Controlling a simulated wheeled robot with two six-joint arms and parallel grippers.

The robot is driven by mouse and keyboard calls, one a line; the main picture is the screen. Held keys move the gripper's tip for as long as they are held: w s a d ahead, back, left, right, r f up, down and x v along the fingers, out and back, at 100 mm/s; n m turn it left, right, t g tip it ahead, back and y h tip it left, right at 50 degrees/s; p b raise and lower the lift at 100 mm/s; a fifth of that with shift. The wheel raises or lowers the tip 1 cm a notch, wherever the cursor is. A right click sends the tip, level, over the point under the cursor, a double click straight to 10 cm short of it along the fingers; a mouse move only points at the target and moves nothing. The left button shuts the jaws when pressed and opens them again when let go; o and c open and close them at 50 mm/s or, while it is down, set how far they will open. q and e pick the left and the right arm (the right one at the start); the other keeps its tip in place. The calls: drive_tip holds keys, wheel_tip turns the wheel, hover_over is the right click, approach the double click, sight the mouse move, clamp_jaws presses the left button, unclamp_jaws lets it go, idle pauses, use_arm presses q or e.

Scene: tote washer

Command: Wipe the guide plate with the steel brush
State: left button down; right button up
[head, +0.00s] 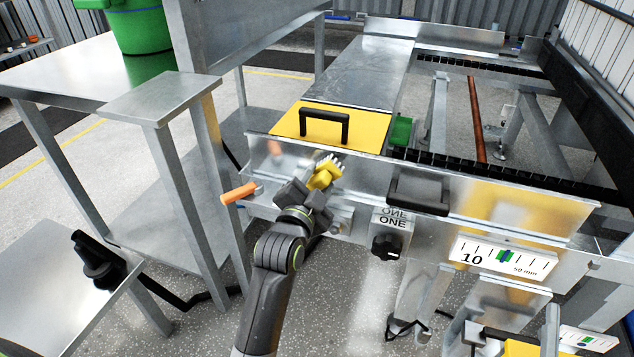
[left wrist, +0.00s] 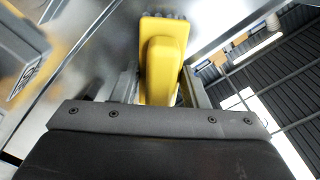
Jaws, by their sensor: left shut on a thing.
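My left gripper (head: 311,192) is shut on the yellow steel brush (head: 322,179), in front of the steel guide plate (head: 467,203). The brush's pale bristles point up and away, close to the left part of the plate; I cannot tell whether they touch it. In the left wrist view the yellow brush body (left wrist: 162,62) stands between the fingers, with grey bristles at its top edge. The plate is a long upright shiny panel along the front of the machine, with a black handle (head: 419,194) on it. My right gripper is not in view.
A yellow cover with a black handle (head: 345,137) lies behind the plate. An orange handle (head: 239,193) sticks out left of my gripper. A black knob (head: 386,246) and a scale (head: 503,258) are below the plate. A steel table (head: 70,68) with a green bucket (head: 141,27) stands at left.

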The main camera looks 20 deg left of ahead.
use_arm(q)
drive_tip(key=shift+w, duration=0.2)
idle(0.4)
drive_tip(key=shift+w+p, duration=0.3)
drive_tip(key=shift+w, duration=0.95)
drive_tip(key=shift+r+p, duration=0.1)
drive_tip(key=shift+p, duration=0.4)
drive_tip(key=shift+d, duration=0.1)
